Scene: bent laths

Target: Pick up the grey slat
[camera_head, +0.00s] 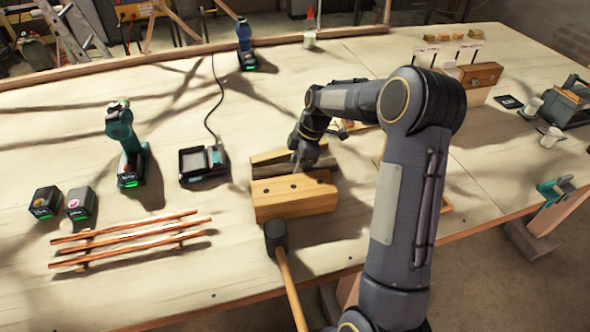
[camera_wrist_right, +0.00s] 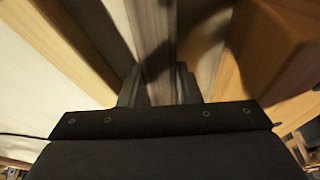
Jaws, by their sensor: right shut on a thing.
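The grey slat (camera_head: 266,172) lies between pale wooden pieces in the middle of the table in the head view. My right gripper (camera_head: 303,158) reaches down onto it and hides part of it. In the right wrist view the grey slat (camera_wrist_right: 153,35) runs up between the two dark fingers of my right gripper (camera_wrist_right: 158,88), which are shut on it. Whether the slat is clear of what is under it cannot be told. My left gripper is not in view.
A light wooden block with dark holes (camera_head: 295,196) stands in front of the slat, and a wooden piece (camera_head: 275,155) lies behind it. A mallet (camera_head: 277,240) lies at the front. Reddish rods (camera_head: 130,238), a charger (camera_head: 203,163) and a green drill (camera_head: 125,145) are to the left.

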